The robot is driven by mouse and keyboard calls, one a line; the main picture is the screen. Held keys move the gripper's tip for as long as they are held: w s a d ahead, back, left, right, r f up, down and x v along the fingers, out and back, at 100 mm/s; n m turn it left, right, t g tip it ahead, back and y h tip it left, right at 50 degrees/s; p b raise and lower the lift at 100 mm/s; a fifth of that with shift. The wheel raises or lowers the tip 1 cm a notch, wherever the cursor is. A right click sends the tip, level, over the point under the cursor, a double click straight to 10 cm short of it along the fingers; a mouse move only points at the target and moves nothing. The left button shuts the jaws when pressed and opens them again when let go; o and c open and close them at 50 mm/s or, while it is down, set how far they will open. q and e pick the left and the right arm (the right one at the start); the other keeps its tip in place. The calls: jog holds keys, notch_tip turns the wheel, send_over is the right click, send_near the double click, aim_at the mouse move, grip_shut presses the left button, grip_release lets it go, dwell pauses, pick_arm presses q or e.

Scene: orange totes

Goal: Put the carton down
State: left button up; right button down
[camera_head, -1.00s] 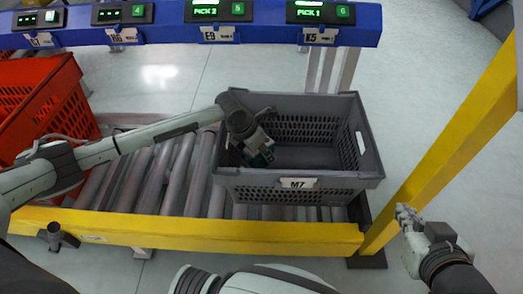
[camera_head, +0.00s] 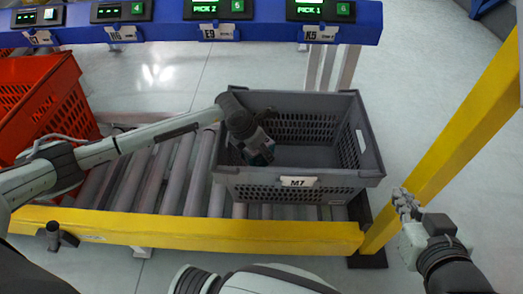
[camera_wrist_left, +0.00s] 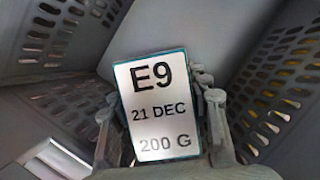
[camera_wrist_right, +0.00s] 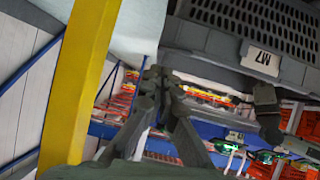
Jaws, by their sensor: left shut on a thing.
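The carton (camera_wrist_left: 160,105) is a small box with teal edges and a white label reading E9, 21 DEC, 200 G. My left gripper (camera_head: 260,152) is shut on it, one finger on each side in the left wrist view (camera_wrist_left: 160,120). It holds the carton inside the grey tote (camera_head: 340,182) tagged M7, near its left wall. I cannot tell whether the carton touches the tote floor. My right gripper (camera_head: 404,203) is empty, outside the tote to the right; its fingertips are together in the right wrist view (camera_wrist_right: 157,82).
The grey tote sits on a roller conveyor (camera_head: 175,175) with a yellow front rail (camera_head: 200,232). A yellow post (camera_head: 455,130) stands at the right. A red crate (camera_head: 45,105) is at the left. A blue beam (camera_head: 270,30) with pick displays runs behind. The tote's right side looks empty.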

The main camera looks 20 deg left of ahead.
pick_arm(q)
jog(key=o, duration=1.5)
jog(key=shift+c, duration=0.2)
